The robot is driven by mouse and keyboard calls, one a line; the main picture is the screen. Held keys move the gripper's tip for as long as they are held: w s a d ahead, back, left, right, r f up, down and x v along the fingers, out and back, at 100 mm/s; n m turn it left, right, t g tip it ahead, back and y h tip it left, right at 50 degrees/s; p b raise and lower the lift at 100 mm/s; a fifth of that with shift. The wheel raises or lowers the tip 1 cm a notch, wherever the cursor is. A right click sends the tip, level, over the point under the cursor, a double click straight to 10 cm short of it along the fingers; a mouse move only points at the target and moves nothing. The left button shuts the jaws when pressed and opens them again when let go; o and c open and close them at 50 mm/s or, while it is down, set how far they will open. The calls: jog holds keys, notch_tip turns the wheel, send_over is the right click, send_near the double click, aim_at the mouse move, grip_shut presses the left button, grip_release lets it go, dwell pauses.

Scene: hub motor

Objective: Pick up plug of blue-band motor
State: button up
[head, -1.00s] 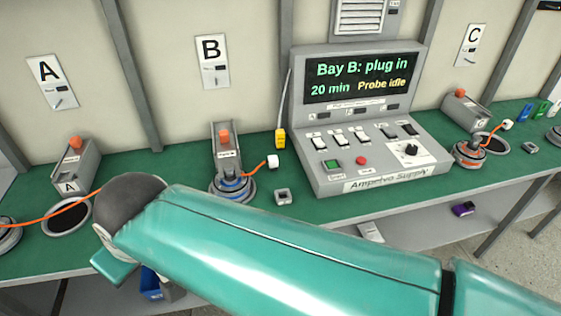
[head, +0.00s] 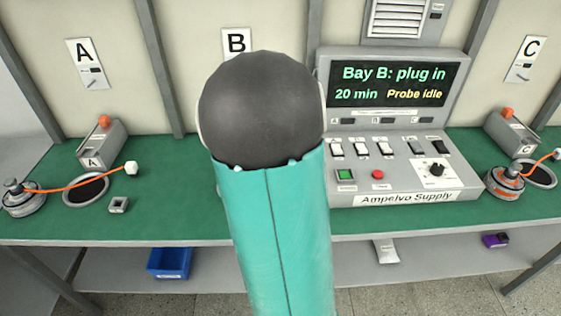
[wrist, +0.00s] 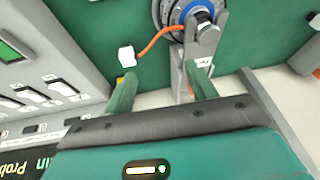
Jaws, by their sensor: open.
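The blue-band motor (wrist: 176,10) shows at the top of the wrist view, partly cut off by the frame edge, on the green bench. An orange cable runs from it to its white plug (wrist: 127,56), which lies to its left. My gripper (wrist: 160,80) is open and empty. Its left green finger points toward the plug, with the tip just below it in the picture; contact cannot be told. The right finger is near the motor's grey stand. In the head view my arm hides the blue-band motor, its plug and my gripper.
The supply console (head: 405,170) stands right of my arm; its screen reads "Bay B: plug in". An orange-band motor (head: 505,180) is at right, another motor (head: 22,198) at far left.

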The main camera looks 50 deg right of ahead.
jog(key=s+d+f+m+h, duration=0.15)
jog(key=d+f, duration=0.25)
jog(key=d, duration=0.4)
jog(key=shift+g, duration=0.5)
jog(key=x, duration=0.6)
jog(key=shift+a+f, duration=0.1)
jog(key=shift+f, duration=0.3)
jog(key=shift+x, duration=2.9)
jog(key=shift+w, duration=0.1)
jog(key=c, duration=1.2)
jog(key=shift+r, duration=0.1)
